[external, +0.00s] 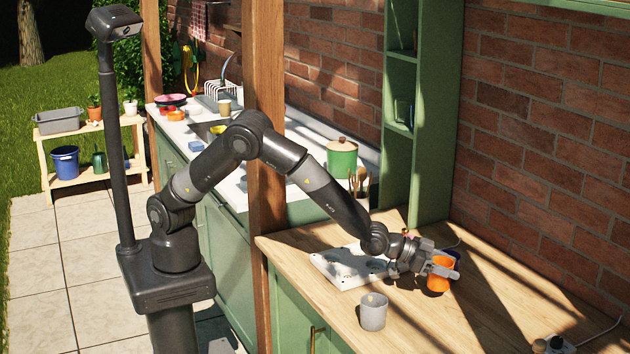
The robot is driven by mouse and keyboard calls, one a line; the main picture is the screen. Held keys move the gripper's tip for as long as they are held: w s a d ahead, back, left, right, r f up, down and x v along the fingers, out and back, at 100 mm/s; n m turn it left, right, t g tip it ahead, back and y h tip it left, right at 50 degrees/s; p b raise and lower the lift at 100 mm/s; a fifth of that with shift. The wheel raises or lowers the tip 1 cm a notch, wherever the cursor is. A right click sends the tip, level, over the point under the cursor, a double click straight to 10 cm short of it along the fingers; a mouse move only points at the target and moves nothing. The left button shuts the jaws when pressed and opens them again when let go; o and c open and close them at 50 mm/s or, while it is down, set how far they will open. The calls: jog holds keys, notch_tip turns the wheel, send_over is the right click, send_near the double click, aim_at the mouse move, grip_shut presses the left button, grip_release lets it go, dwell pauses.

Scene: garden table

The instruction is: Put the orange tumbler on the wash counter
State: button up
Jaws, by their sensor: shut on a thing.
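The orange tumbler (440,275) is at the end of my arm, over the wooden counter on the right. My gripper (438,268) is shut on it, with the fingers at its sides. I cannot tell whether the tumbler's base touches the wood. The wash counter (232,185) is the white-topped counter with a sink (207,130), at the left behind a wooden post.
A grey cup (373,312) stands near the wooden counter's (490,320) front edge. A white perforated board (345,270) lies beside my wrist. A dark blue thing (454,256) is just behind the tumbler. A green pot (342,158) stands on the white counter. The wooden post (265,180) rises between the counters.

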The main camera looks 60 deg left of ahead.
jog(key=shift+f, duration=1.9)
jog(key=o, duration=1.1)
jog(key=shift+f, duration=0.15)
jog(key=shift+c, duration=0.2)
jog(key=shift+s+r, duration=0.1)
jog(key=shift+r, duration=0.1)
jog(key=shift+s+a+r, duration=0.15)
jog(key=shift+s+a, duration=0.05)
jog(key=shift+s, duration=0.1)
jog(key=shift+o, duration=0.5)
jog(key=v, duration=1.1)
